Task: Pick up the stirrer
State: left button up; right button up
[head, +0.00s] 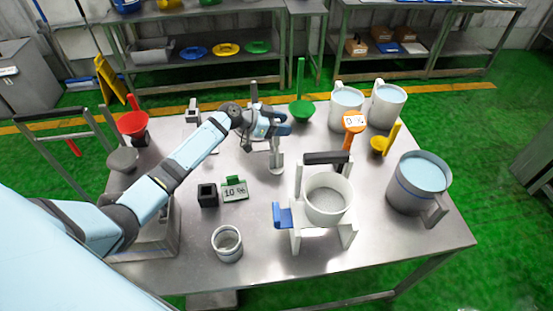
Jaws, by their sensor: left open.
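I cannot tell for certain which thing is the stirrer. My left gripper (283,124) is open above the back middle of the steel table (300,258), with its fingers towards the right. A small pale upright piece (277,160) shows just below it; I cannot tell whether they touch. A green bowl-shaped tool with a tall upright handle (301,108) stands just beyond the gripper, apart from it. Part of the area behind the gripper is hidden by my arm. My right gripper is not in view.
A white drum in a stand (329,199) is at front right, near a large grey jug (418,181). White jugs (346,104) stand at the back right.

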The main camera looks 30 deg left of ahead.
pick_arm(q)
grip_shut()
jog(key=shift+a, duration=0.1)
